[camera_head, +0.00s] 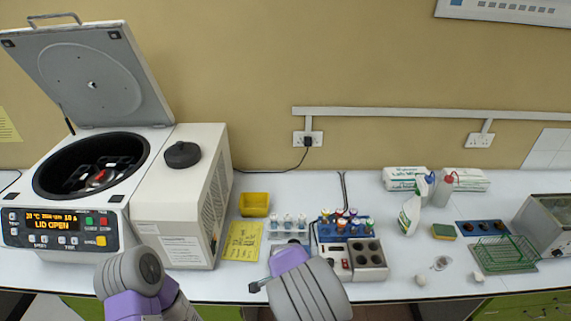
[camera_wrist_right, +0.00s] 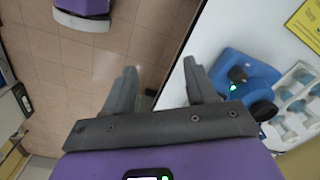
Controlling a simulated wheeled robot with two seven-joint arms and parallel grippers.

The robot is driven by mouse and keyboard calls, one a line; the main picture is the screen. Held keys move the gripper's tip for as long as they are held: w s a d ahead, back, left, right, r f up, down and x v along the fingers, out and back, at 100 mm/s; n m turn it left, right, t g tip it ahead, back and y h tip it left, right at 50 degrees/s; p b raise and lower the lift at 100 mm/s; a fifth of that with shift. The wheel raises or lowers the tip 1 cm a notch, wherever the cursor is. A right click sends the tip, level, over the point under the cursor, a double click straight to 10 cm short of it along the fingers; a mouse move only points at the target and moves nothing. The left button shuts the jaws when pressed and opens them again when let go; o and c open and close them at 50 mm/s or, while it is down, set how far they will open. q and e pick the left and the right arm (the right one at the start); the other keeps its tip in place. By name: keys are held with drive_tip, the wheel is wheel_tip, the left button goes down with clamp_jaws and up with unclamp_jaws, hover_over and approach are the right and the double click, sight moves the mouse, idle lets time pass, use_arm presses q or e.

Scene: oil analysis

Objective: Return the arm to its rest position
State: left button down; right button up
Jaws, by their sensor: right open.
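My right arm reaches in from the bottom of the head view, and its gripper (camera_head: 258,286) shows only as a small dark end at the bench's front edge. In the right wrist view the gripper (camera_wrist_right: 160,88) is open, with nothing between its fingers. One finger is over the tiled floor and the other is close to the white bench edge. My left arm (camera_head: 140,285) is folded at the lower left in front of the centrifuge (camera_head: 70,228); its gripper is out of view.
The centrifuge lid (camera_head: 95,75) stands open. A yellow tray (camera_head: 254,204), a vial rack (camera_head: 288,222) and a blue tube rack (camera_head: 345,230) stand near my right arm. Bottles and a green wire basket (camera_head: 505,252) are farther right.

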drive_tip(key=s+d+f+n+g+b, duration=0.1)
drive_tip(key=s+d+f+b, duration=0.1)
drive_tip(key=d+f, duration=0.3)
drive_tip(key=s+d+f+n+b, duration=0.1)
drive_tip(key=s+d+f+b, duration=0.15)
drive_tip(key=f, duration=0.55)
use_arm(q)
wheel_tip(320, 180, down, 13)
drive_tip(key=b, duration=0.8)
drive_tip(key=shift+w, duration=0.25)
use_arm(e)
drive_tip(key=s+d+f+n+t+y, duration=0.1)
drive_tip(key=s+f+n+y, duration=0.3)
drive_tip(key=s+f, duration=0.9)
drive_tip(key=d+n, duration=0.1)
drive_tip(key=n, duration=0.2)
drive_tip(key=shift+t, duration=0.3)
